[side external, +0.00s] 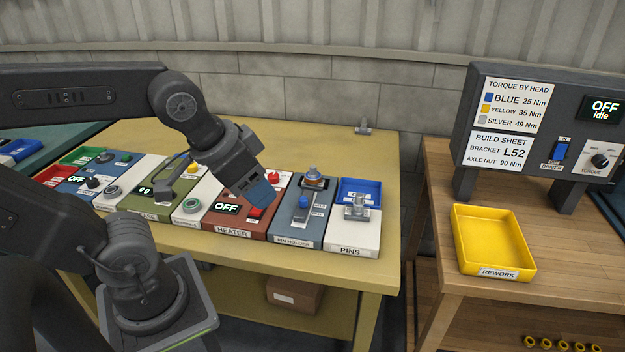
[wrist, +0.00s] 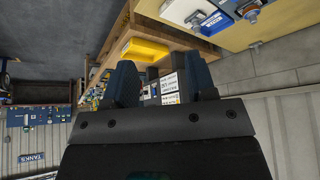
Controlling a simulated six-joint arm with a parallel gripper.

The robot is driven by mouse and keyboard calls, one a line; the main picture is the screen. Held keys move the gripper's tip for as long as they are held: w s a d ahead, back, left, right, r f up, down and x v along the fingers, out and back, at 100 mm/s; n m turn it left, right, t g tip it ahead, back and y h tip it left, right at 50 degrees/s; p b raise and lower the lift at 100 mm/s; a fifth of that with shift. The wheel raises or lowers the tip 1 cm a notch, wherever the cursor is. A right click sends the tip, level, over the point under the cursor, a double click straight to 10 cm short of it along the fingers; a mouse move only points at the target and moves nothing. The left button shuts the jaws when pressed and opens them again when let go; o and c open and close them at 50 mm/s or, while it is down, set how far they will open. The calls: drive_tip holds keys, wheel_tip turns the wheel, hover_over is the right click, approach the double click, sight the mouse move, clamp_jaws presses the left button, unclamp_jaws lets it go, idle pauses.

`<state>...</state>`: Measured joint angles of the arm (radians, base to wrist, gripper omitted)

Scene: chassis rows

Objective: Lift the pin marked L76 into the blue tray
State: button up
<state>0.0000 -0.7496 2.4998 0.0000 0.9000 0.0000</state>
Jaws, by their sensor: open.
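The blue tray (side external: 375,186) is set in the back of the white PINS station (side external: 352,237) near the table's right end. A metal pin-like part (side external: 357,208) stands on that station, in front of the tray. Another metal part (side external: 312,174) sits on the PIN HOLDER station (side external: 294,222) to its left. I cannot read an L76 mark on either. My gripper (side external: 262,193) is open and empty, over the HEATER station, left of both. In the wrist view my two dark blue fingers (wrist: 162,82) stand apart with nothing held between them.
The heater (side external: 238,210) reads OFF, with a red part at its front. More stations line the yellow table to the left. A yellow REWORK tray (side external: 492,243) lies on the wooden bench at right, beneath a torque panel (side external: 540,135). A gap separates table and bench.

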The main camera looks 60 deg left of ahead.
drive_tip(key=w+a+r+n+g, duration=0.25)
drive_tip(key=w+a, duration=0.25)
drive_tip(key=w, duration=0.5)
drive_tip(key=n+g, duration=0.3)
drive_tip(key=n, duration=0.4)
hover_over(313, 166)
drive_tip(key=shift+m, duration=0.25)
wheel_tip(313, 166, down, 15)
drive_tip(key=shift+f, duration=4.6)
drive_tip(key=shift+c, duration=0.3)
clamp_jaws()
drive_tip(key=shift+r, duration=3.1)
